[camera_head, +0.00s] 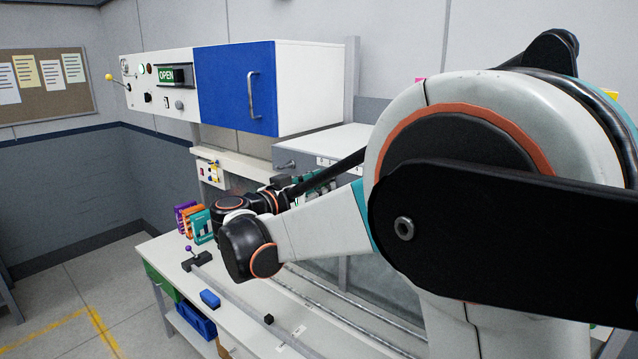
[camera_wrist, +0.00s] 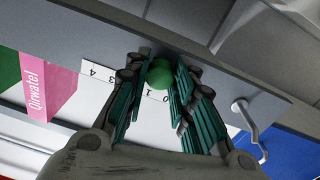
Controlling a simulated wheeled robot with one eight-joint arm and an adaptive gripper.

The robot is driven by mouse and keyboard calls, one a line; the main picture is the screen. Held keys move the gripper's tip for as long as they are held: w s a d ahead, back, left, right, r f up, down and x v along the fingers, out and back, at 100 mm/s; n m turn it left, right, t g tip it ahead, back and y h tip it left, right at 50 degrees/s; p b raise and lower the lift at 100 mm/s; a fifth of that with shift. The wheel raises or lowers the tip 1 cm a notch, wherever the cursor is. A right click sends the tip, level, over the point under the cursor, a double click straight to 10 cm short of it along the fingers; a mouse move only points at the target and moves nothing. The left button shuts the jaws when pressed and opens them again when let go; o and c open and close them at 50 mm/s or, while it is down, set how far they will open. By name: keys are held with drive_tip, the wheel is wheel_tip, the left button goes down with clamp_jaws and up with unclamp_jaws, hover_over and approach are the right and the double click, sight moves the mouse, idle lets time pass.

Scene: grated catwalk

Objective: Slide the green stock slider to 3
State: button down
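The green slider knob (camera_wrist: 160,73) is a round ball between my gripper's (camera_wrist: 158,88) two teal-padded fingers in the wrist view. The fingers sit close against it on both sides, with no clear gap. A white number strip (camera_wrist: 97,72) runs behind the fingers; 4 and 3 show to the left, 1 and 0 near the knob, and the part between is hidden. The slider's exact reading cannot be told. In the head view my gripper (camera_head: 318,180) is partly hidden by my arm at the grey cabinet, and the knob is not visible.
A blue-doored cabinet (camera_head: 235,90) and a control panel (camera_head: 160,85) are above left. A pink block marked Qirwatel (camera_wrist: 48,88) stands left of the strip. Boxes (camera_head: 195,222), a purple-knobbed lever (camera_head: 196,258) and a blue block (camera_head: 210,298) are on the bench.

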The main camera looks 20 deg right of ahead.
drive_tip(key=s+d, duration=0.1)
drive_tip(key=s, duration=0.1)
drive_tip(key=s+d+b, duration=0.1)
drive_tip(key=s+d, duration=0.1)
drive_tip(key=shift+s, duration=0.1)
idle(0.4)
drive_tip(key=c, duration=1.3)
unclamp_jaws()
